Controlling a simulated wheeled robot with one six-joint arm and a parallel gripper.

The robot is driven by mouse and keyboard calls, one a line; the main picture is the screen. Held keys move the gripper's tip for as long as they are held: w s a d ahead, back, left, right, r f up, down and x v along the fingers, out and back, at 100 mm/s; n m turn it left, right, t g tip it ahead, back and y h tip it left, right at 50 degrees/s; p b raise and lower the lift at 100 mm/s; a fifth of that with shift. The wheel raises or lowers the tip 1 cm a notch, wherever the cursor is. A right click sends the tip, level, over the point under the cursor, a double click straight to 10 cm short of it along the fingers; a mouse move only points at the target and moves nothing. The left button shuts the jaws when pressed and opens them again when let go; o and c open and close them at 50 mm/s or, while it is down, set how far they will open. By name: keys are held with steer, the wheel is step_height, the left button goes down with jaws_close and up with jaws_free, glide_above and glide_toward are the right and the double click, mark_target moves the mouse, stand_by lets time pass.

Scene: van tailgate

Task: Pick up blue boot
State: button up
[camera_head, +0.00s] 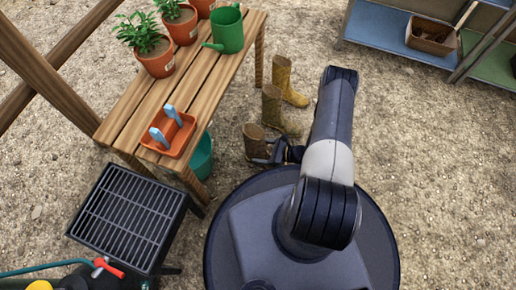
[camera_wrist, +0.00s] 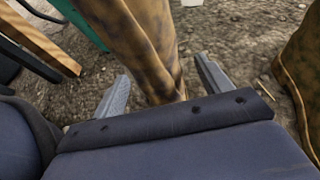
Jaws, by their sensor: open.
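No blue boot shows in either view. Several yellow-brown, mottled rubber boots stand upright on the ground right of the bench: a yellower one (camera_head: 283,75) at the back, a browner one (camera_head: 271,101) in the middle, and the nearest (camera_head: 253,138). My gripper (camera_head: 272,156) is low beside the nearest boot, partly hidden by my arm. In the wrist view my gripper (camera_wrist: 163,67) is open, with a boot shaft (camera_wrist: 140,35) between or just beyond its fingers; contact cannot be told. Another boot (camera_wrist: 302,65) stands at the right edge.
A wooden bench (camera_head: 190,85) with potted plants (camera_head: 153,48), a green watering can (camera_head: 228,30) and an orange tool caddy (camera_head: 170,138) stands left. A teal bucket (camera_head: 203,160) is under it. A black grill (camera_head: 128,215) is front left. Gravel is clear at right.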

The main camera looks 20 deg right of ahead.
steer(key=shift+w+a+f, duration=0.1)
steer(key=shift+w+a, duration=0.05)
steer(key=shift+a, duration=0.15)
steer(key=c, duration=1.2)
steer(key=shift+c, duration=0.2)
